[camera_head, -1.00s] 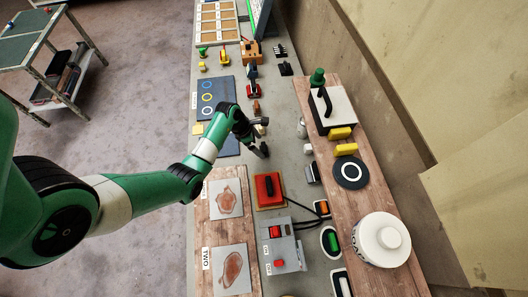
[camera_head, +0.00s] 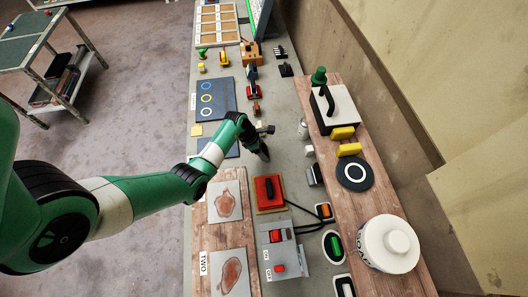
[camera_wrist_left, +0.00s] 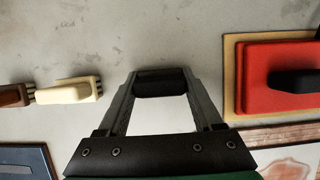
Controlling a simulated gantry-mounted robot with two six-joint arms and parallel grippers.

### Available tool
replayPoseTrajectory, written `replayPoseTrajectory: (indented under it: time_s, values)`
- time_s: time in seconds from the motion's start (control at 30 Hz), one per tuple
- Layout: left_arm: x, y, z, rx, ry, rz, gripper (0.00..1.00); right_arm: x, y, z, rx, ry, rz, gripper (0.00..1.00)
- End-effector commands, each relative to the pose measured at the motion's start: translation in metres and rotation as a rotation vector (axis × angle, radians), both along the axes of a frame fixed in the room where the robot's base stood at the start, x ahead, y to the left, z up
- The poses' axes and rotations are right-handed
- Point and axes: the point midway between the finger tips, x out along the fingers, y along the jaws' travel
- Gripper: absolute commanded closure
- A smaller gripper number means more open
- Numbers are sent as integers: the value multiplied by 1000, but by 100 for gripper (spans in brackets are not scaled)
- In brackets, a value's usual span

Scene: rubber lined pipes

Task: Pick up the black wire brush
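My left gripper (camera_head: 264,152) is low over the grey bench, between the pale brush and the red switch block. In the left wrist view its two grey fingers (camera_wrist_left: 160,95) stand apart, pointing at the bench. A dark rounded piece (camera_wrist_left: 160,82) spans the space between the fingertips. It looks like the handle of the black wire brush, but its bristles do not show. I cannot tell whether the fingers press on it. A cream-handled brush (camera_wrist_left: 68,91) and a brown one (camera_wrist_left: 14,95) lie to the left. My right gripper is not in view.
The red switch block (camera_wrist_left: 275,80) stands close on the right. A blue mat (camera_head: 214,98) with rings lies beyond the gripper, and wooden boards with picture tiles (camera_head: 225,200) lie nearer. A raised wooden shelf (camera_head: 330,160) runs along the right.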

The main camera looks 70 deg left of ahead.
Motion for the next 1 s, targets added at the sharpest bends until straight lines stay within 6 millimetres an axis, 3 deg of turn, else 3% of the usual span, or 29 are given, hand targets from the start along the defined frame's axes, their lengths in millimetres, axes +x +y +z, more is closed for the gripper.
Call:
replayPoseTrajectory:
  time_s: [0.03, 0.23, 0.47, 0.67, 0.77, 1.0]
  values:
    - [0, 0, 0, 0, 0, 0, 59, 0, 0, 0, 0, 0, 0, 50]
    - [0, 0, 0, 0, 0, 0, 93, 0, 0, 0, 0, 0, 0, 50]
    - [0, 0, 1, 0, -1, 0, 93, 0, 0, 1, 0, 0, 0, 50]
    - [1, 0, 18, 0, -2, 0, 93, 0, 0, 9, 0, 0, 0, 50]
    - [1, 1, 37, 2, -4, 0, 93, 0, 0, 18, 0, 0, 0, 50]
    - [-29, -41, 98, 1, -2, -3, 93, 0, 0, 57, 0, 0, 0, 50]
